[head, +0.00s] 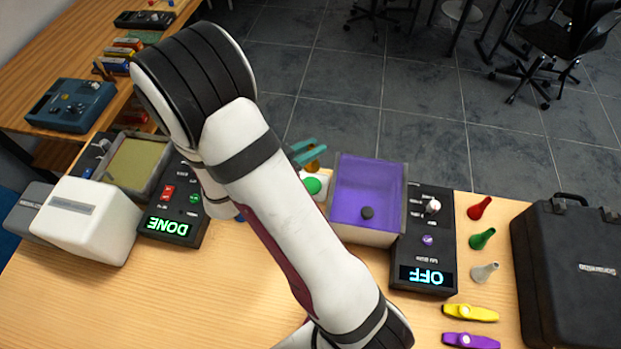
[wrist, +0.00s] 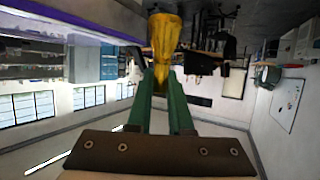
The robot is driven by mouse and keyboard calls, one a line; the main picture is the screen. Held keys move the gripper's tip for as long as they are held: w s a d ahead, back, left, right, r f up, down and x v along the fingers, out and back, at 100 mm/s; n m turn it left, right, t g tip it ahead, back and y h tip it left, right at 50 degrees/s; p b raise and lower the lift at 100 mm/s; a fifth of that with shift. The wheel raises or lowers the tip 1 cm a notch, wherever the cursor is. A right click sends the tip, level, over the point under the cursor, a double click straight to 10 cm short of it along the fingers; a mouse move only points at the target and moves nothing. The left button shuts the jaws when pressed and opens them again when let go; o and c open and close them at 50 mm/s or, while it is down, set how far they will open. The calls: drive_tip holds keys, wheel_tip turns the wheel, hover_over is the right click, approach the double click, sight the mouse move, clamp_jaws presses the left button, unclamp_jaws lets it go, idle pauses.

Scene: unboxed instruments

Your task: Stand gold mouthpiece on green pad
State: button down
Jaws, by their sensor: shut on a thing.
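My gripper (head: 305,152) has teal-green fingers, and in the head view it sits behind my forearm, near the left rim of the purple basin. It is shut on the gold mouthpiece (head: 314,164), which shows small between the fingertips. In the wrist view the gold mouthpiece (wrist: 164,45) stands out beyond the tips of my gripper (wrist: 165,80), clear of any surface there. A round green thing (head: 312,186) on a white base is just below the gripper in the head view; I cannot tell if it is the pad or a button. My arm hides part of the table.
A purple-filled basin (head: 345,195) holding a dark puck stands right of the gripper, beside a control box reading OFF (head: 427,275). Red (head: 479,208), green (head: 482,239) and silver (head: 484,272) mouthpieces, kazoos and a black case (head: 572,270) are farther right.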

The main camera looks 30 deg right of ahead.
sight(310, 170)
wheel_tip(310, 170, down, 8)
drive_tip(key=shift+r, duration=0.1)
drive_tip(key=c, duration=0.8)
unclamp_jaws()
